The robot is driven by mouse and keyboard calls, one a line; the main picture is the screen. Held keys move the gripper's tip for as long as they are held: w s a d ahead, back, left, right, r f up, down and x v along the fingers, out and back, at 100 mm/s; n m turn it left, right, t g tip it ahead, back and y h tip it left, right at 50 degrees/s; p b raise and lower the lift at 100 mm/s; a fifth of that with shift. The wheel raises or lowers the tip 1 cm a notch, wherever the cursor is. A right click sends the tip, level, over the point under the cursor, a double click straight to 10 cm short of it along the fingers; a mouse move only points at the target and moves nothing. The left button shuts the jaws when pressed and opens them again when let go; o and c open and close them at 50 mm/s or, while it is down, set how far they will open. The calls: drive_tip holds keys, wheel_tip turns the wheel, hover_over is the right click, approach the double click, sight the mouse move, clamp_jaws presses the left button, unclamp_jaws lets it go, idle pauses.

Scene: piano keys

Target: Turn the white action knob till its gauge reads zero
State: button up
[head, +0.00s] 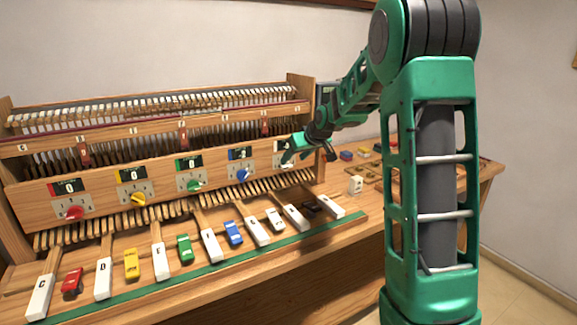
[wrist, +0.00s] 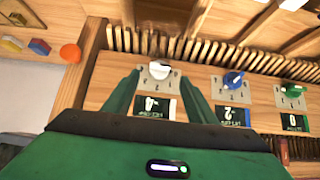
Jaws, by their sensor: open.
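The white action knob (wrist: 159,70) sits on a light dial plate on the wooden panel. In the wrist view it appears upside down, between the tips of my gripper (wrist: 158,76), with a gap on each side. My gripper is open and in front of the knob; the distance to it is hard to judge. The white knob's dark gauge (wrist: 157,107) lies between the green fingers and seems to show a 4, upside down; a sign is hard to read. In the head view my gripper (head: 290,153) hides most of that knob and gauge.
The blue knob (head: 243,175) with its gauge is the neighbour to the left in the head view. Green (head: 194,186), yellow (head: 138,198) and red (head: 74,212) knobs follow. Piano keys (head: 210,246) project below the panel. Small blocks lie on the table at right.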

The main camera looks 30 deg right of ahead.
sight(287, 165)
drive_tip(key=shift+x, duration=2.7)
drive_tip(key=shift+c, duration=0.4)
drive_tip(key=c, duration=1)
